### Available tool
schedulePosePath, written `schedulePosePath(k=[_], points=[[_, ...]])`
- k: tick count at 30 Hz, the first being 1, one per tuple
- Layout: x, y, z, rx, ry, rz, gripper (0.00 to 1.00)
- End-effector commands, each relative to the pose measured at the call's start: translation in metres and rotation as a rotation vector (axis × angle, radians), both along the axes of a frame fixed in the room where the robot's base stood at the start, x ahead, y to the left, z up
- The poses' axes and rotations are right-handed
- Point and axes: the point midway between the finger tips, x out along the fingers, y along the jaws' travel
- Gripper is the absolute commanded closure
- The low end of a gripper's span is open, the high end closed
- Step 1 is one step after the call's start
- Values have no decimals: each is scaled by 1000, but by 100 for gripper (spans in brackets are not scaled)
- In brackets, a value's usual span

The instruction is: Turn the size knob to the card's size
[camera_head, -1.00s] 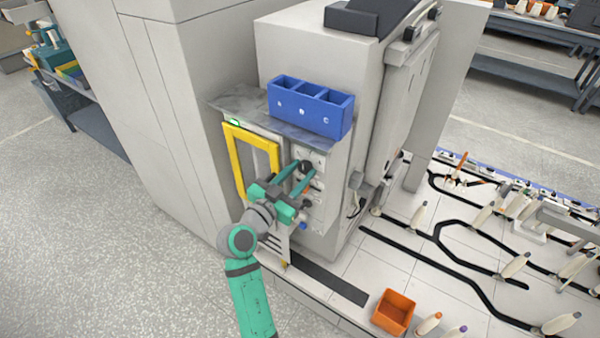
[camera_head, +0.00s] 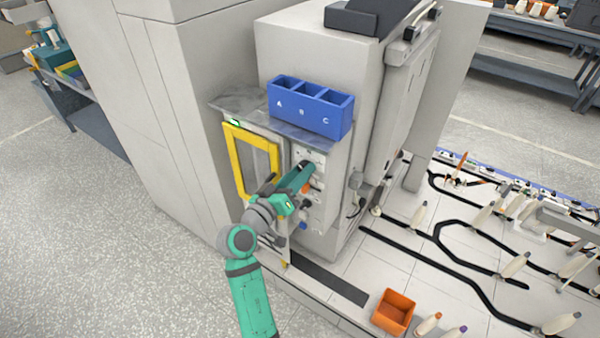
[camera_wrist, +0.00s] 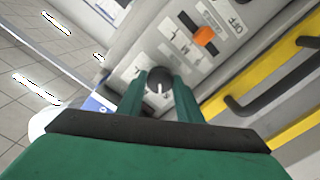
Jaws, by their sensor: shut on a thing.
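The dark round knob (camera_wrist: 160,78) sits on the pale control panel (camera_head: 318,156) and shows between my fingers in the wrist view. A short white pointer mark on it points toward the bottom of that view. Small printed letters stand around it, too small to read surely. My gripper (camera_head: 308,168), also in the wrist view (camera_wrist: 160,85), is shut on the knob, one finger on each side. In the head view the fingers hide most of the knob. I cannot make out a size card in either view.
An orange switch (camera_wrist: 205,36) marked OFF is near the knob. A yellow-framed door (camera_head: 236,165) with a black handle (camera_wrist: 270,95) is beside the panel. A blue bin (camera_head: 325,122) lettered A, B, C stands on the ledge above. An orange box (camera_head: 393,312) lies lower right.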

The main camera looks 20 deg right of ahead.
Motion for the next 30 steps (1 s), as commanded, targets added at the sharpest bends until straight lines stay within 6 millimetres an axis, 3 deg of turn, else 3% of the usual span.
schedulePosePath(k=[12,30], points=[[0,2,-1,-147,192,2,90],[0,2,-2,-181,236,3,90]])
